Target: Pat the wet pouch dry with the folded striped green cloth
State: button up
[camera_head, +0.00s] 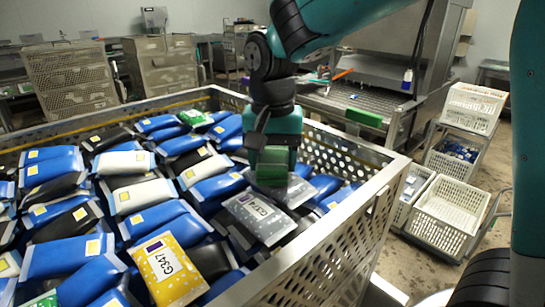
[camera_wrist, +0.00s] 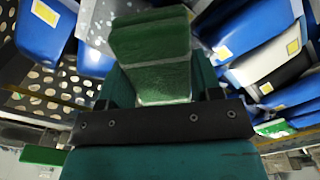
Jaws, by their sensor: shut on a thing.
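My gripper (camera_head: 272,150) points down over the right part of the crate and is shut on the folded green cloth (camera_head: 272,172). In the wrist view the cloth (camera_wrist: 152,60) shows as a green folded pad; its stripes are hard to make out. Below and just in front of the cloth lies a grey pouch (camera_head: 258,218) with a dark label patch and printed code. I cannot tell whether the cloth touches a pouch. Which pouch is wet is not clear.
The large perforated metal crate (camera_head: 345,225) is full of blue, black and white pouches, and its rim stands around them. A green block (camera_head: 364,117) sits beyond the far right rim. White baskets (camera_head: 447,215) stand on the right. Metal equipment stands behind.

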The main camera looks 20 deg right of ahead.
jog(key=shift+r+p, duration=2.7)
jog(key=shift+r, duration=0.65)
jog(key=shift+f, duration=0.1)
jog(key=shift+s+d+r+p, duration=0.1)
jog(key=shift+s+r+p, duration=0.3)
jog(key=shift+p, duration=0.75)
jog(key=shift+s+d+p, duration=0.15)
jog(key=shift+s+p, duration=0.5)
jog(key=shift+p, duration=0.5)
jog(key=shift+s+f, duration=0.2)
jog(key=shift+f, duration=0.3)
notch_tip(320, 180, down, 6)
jog(key=b, duration=0.5)
jog(key=shift+r, duration=0.1)
jog(key=shift+f+b, duration=0.35)
jog(key=shift+f, duration=0.2)
jog(key=shift+r, duration=0.1)
